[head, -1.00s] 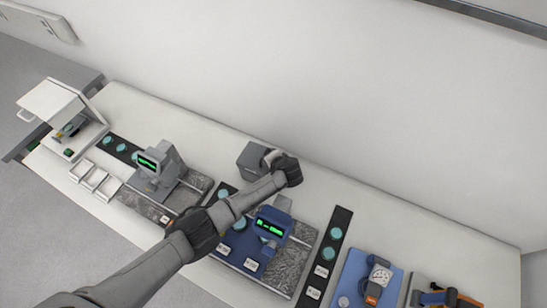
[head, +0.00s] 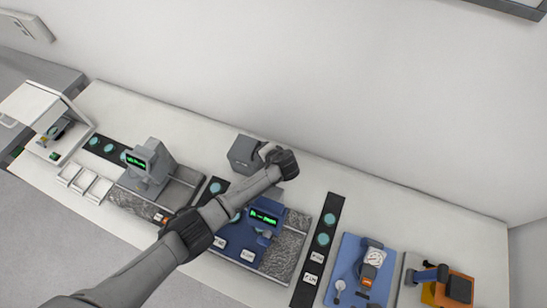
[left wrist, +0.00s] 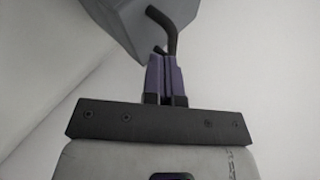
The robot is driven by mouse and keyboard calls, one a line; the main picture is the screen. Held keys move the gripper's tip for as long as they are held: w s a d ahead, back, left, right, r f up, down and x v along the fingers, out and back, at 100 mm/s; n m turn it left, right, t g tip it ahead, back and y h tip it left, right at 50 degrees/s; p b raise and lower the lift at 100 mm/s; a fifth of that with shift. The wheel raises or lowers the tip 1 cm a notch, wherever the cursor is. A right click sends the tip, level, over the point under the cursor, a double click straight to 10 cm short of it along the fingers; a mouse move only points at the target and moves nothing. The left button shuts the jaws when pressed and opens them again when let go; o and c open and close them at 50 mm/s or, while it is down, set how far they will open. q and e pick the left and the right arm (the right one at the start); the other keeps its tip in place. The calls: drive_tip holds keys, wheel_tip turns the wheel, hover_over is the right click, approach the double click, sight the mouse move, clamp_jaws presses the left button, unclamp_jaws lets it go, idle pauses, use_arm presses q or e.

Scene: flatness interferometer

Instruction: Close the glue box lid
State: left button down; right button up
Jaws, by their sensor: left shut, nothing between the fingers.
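In the left wrist view, my left gripper (left wrist: 164,62) is shut and empty. Its purple fingertips are close to a dark bent bar (left wrist: 165,28) on a grey body (left wrist: 128,20). I cannot tell whether they touch, or how far the lid is open. My right gripper is not in view.
A white box with a raised lid (head: 32,106) stands at the far left, beside small white trays (head: 84,184). Grey (head: 150,165) and blue (head: 265,216) display instruments stand along the bench. The bench behind them is mostly clear up to the wall.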

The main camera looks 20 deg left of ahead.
use_arm(q)
drive_tip(key=s+d+r+t+h, duration=0.1)
drive_tip(key=s+d+r+h, duration=0.3)
drive_tip(key=d+r, duration=0.6)
drive_tip(key=s+r+t+h, duration=0.3)
drive_tip(key=s+r+h, duration=0.1)
drive_tip(key=r, duration=0.9)
drive_tip(key=s+a+n+h+p, duration=0.1)
drive_tip(key=s+a+n+p, duration=0.15)
drive_tip(key=s+a, duration=0.65)
drive_tip(key=s+a+f+g+p, duration=0.1)
drive_tip(key=s+f+g, duration=0.1)
drive_tip(key=s, duration=0.5)
drive_tip(key=s+a+f+n+g+p, duration=0.1)
drive_tip(key=s+a+f+g, duration=0.1)
drive_tip(key=s+f, duration=0.3)
drive_tip(key=s+a+f+g+y+p, duration=0.1)
drive_tip(key=s+f, duration=0.3)
drive_tip(key=s, duration=0.6)
drive_tip(key=shift+s+a+g+p, duration=0.3)
drive_tip(key=shift+a+g+p, duration=0.05)
drive_tip(key=shift+a+g, duration=0.35)
drive_tip(key=shift+f+n, duration=0.1)
drive_tip(key=shift+n, duration=0.15)
